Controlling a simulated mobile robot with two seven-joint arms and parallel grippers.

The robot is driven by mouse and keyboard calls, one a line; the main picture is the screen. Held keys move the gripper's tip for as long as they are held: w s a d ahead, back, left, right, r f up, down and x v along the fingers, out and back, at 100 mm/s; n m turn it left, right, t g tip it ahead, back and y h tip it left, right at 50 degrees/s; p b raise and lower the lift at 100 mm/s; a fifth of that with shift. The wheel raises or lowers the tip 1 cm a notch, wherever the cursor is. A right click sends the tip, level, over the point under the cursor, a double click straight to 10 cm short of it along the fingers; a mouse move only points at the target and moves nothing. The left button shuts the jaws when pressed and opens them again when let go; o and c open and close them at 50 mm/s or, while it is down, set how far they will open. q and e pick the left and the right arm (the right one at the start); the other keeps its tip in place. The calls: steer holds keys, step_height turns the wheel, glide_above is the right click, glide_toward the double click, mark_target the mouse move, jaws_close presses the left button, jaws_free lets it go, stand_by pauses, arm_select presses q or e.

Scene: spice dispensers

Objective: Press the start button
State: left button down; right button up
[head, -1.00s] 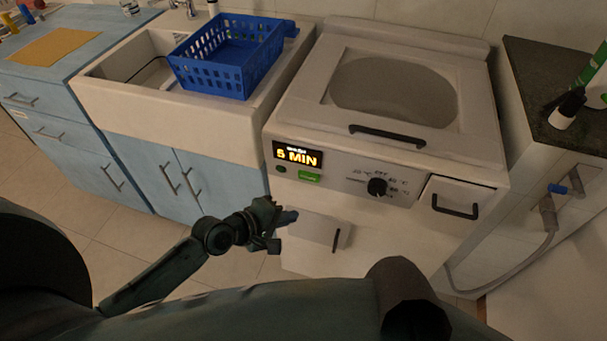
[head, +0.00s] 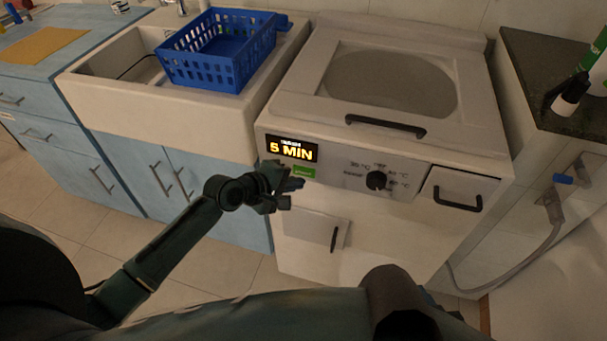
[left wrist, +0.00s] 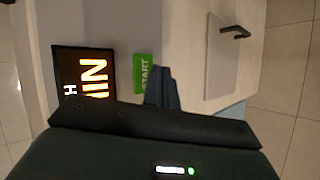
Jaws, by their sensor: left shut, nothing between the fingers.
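The green start button (head: 304,171) sits on the front panel of the white washing machine (head: 400,225), just below the lit display (head: 291,149) reading "5 MIN". In the left wrist view the button (left wrist: 144,73) shows the word "START", with the display (left wrist: 84,75) to its left. My left gripper (head: 297,184) is shut and empty, just in front of the panel and slightly below the button. In the left wrist view its closed fingertips (left wrist: 163,76) appear right beside the button; I cannot tell whether they touch. My right gripper is not in view.
A black dial (head: 376,180) and a drawer handle (head: 457,200) are right of the button. A small lower hatch (head: 310,229) lies below. A blue basket (head: 222,50) rests on the sink (head: 160,115) at left. A dark counter (head: 550,90) stands at right.

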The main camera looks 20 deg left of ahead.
arm_select(q)
steer(key=shift+w, duration=0.1)
stand_by(0.9)
stand_by(0.8)
steer(key=shift+w, duration=0.2)
steer(key=shift+w, duration=0.25)
